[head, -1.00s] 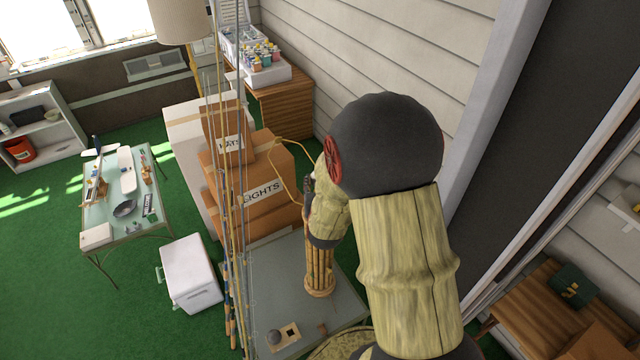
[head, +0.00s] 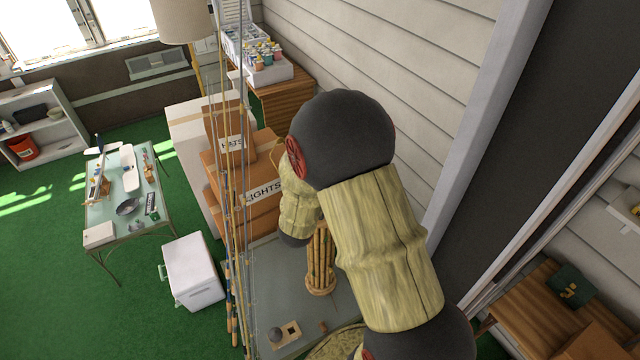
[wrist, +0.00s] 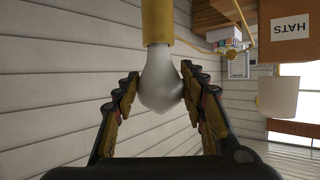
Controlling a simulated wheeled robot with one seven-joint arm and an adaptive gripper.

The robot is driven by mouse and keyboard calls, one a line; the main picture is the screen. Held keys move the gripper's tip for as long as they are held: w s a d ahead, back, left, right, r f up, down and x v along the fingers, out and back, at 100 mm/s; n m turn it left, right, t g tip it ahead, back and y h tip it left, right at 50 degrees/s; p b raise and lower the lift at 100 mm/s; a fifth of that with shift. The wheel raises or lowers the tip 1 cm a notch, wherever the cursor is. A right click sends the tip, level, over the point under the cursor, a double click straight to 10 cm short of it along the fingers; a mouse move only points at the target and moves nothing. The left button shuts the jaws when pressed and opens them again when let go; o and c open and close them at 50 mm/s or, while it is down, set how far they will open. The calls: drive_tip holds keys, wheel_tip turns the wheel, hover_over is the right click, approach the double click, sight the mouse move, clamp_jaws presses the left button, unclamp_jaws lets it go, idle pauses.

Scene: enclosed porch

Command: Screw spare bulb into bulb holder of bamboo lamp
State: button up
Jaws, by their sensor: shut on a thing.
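In the wrist view a white spare bulb (wrist: 160,85) sits between the two fingers of my gripper (wrist: 161,92), which is shut on it. The bulb's narrow end meets the yellow bulb holder (wrist: 156,22), in line with it. How deep it sits in the holder cannot be told. The wrist picture is upside down. In the head view the bamboo lamp (head: 320,268), a bundle of tied canes, stands upright on a grey-green tabletop (head: 262,275). My arm hides the lamp's top, the bulb and my fingers there.
Fishing rods (head: 229,200) stand upright just left of the lamp. Cardboard boxes (head: 262,212) are stacked behind it, and a sided wall (head: 400,60) rises to the right. A small wooden piece with a hole (head: 292,333) lies on the front of the tabletop.

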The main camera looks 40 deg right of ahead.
drive_tip(key=shift+w+r+m+g+h+p, duration=0.15)
drive_tip(key=shift+m+g+h+p, duration=0.15)
drive_tip(key=shift+m+g+p, duration=0.2)
drive_tip(key=shift+w+r+m+g+h+p, duration=0.15)
drive_tip(key=shift+m+g+h+p, duration=0.15)
drive_tip(key=shift+m+g+p, duration=0.2)
drive_tip(key=shift+f, duration=0.1)
drive_tip(key=o, duration=0.9)
drive_tip(key=shift+s+f, duration=0.1)
drive_tip(key=shift+f, duration=0.05)
drive_tip(key=shift+o, duration=0.5)
drive_tip(key=o, duration=0.6)
drive_tip(key=shift+c, duration=0.2)
drive_tip(key=shift+a, duration=0.1)
drive_tip(key=a+r+p, duration=0.1)
drive_tip(key=s+a+r+p, duration=0.1)
drive_tip(key=p, duration=0.1)
drive_tip(key=s+a+r+p, duration=0.1)
drive_tip(key=a+r, duration=0.1)
drive_tip(key=shift+a, duration=0.15)
